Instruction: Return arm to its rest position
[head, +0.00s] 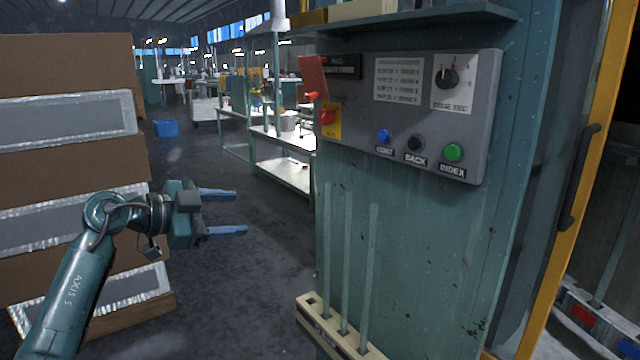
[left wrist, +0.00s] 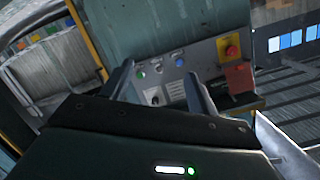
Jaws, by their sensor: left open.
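My left gripper (head: 228,212) is open and empty, its two blue fingers pointing right. It hangs in the air left of the teal machine cabinet (head: 410,250), apart from the grey control panel (head: 410,110). The panel carries a blue, a black and a green button, a dial and a red button on a yellow plate. The left wrist view shows both fingers (left wrist: 158,85) spread, with the control panel (left wrist: 185,85) beyond them. My right gripper is not in view.
Stacked boxes (head: 60,150) stand behind my left arm. Three thin tubes stand in a wooden rack (head: 305,312) before the cabinet. A yellow-framed door (head: 575,180) is at right. Workbenches and a blue bin (head: 166,128) stand farther back; open floor lies between boxes and cabinet.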

